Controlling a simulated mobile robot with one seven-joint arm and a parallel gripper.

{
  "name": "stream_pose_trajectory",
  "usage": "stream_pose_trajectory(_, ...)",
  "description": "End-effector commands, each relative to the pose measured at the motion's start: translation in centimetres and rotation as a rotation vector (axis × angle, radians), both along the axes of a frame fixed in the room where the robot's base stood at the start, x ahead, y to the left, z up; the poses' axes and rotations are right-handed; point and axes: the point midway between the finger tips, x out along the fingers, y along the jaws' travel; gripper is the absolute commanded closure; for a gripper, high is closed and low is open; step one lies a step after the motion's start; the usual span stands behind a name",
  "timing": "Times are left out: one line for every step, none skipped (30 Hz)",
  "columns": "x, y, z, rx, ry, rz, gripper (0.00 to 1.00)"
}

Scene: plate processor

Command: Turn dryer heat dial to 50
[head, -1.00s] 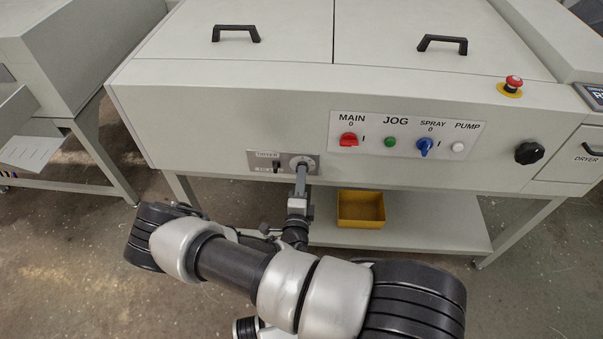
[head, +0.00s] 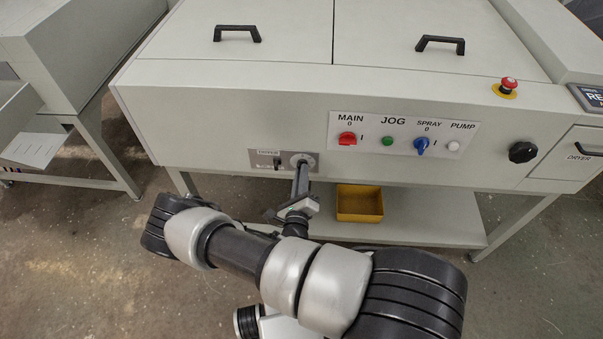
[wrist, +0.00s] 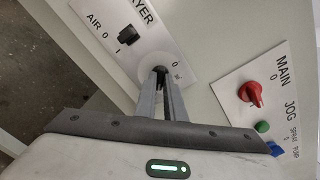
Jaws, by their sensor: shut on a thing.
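The dryer panel (head: 265,158) is a small plate low on the front of the machine, left of the main controls. It also shows in the wrist view (wrist: 107,35). The dryer heat dial (wrist: 160,70) is a small dark knob at the right of that plate, with a 0 printed near it; most of its scale is hidden or too small to read. My gripper (head: 302,165) reaches up to the dial from the front, and its fingers (wrist: 161,80) are shut on the knob. A black air switch (wrist: 128,35) sits left of the dial.
A red main switch (head: 347,138), a green jog button (head: 387,141), a blue spray switch (head: 421,145) and a white pump button (head: 453,146) lie to the right. A yellow bin (head: 359,204) stands on the shelf below.

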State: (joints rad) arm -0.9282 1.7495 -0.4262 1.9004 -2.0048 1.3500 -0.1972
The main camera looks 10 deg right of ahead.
Motion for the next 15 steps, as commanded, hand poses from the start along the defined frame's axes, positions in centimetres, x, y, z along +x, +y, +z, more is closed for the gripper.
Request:
stream_pose_trajectory(0.12,0.06,0.18,0.012,-0.008,0.002,1.00)
stream_pose_trajectory(0.13,0.06,0.17,0.018,-0.010,0.002,1.00)
stream_pose_trajectory(0.14,0.07,0.17,0.024,-0.012,0.002,1.00)
stream_pose_trajectory(0.14,0.07,0.17,0.027,-0.013,0.002,1.00)
stream_pose_trajectory(0.14,0.07,0.17,0.030,-0.014,0.002,1.00)
stream_pose_trajectory(0.14,0.07,0.16,0.034,-0.015,0.002,1.00)
stream_pose_trajectory(0.14,0.07,0.16,0.036,-0.017,0.002,1.00)
stream_pose_trajectory(0.14,0.08,0.15,0.037,-0.017,0.002,1.00)
stream_pose_trajectory(0.14,0.08,0.15,0.037,-0.017,0.002,1.00)
stream_pose_trajectory(0.14,0.08,0.15,0.038,-0.018,0.002,1.00)
stream_pose_trajectory(0.14,0.08,0.15,0.038,-0.018,0.002,1.00)
stream_pose_trajectory(0.14,0.08,0.15,0.038,-0.018,0.002,1.00)
stream_pose_trajectory(0.15,0.08,0.15,0.038,-0.018,0.002,1.00)
stream_pose_trajectory(0.15,0.08,0.16,0.038,-0.018,0.002,1.00)
stream_pose_trajectory(0.15,0.08,0.16,0.037,-0.017,0.002,1.00)
